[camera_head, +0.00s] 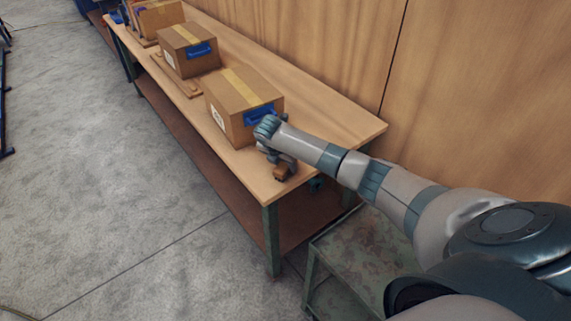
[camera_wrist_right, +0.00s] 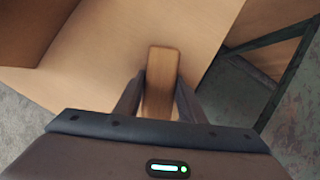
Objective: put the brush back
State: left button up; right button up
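The brush (camera_head: 282,173) shows as a small brown wooden block at the near end of the workbench, below my right wrist. In the right wrist view the brush (camera_wrist_right: 161,80) stands between the two dark fingers, which touch its sides. My right gripper (camera_head: 279,164) is shut on it, over the bench top close to the front edge. Its bristles cannot be made out, and I cannot tell whether it touches the bench. My left gripper is not in view.
A cardboard box (camera_head: 235,106) with a blue handle stands just beyond my right gripper. Another box (camera_head: 187,48) sits farther along the bench (camera_head: 340,120). A green metal cart (camera_head: 365,250) stands by the bench's near end.

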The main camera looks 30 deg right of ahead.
jog(key=o, duration=0.3)
jog(key=shift+r, duration=0.1)
jog(key=b+v, duration=0.2)
jog(key=v, duration=1)
jog(key=shift+a, duration=0.1)
dwell(0.6)
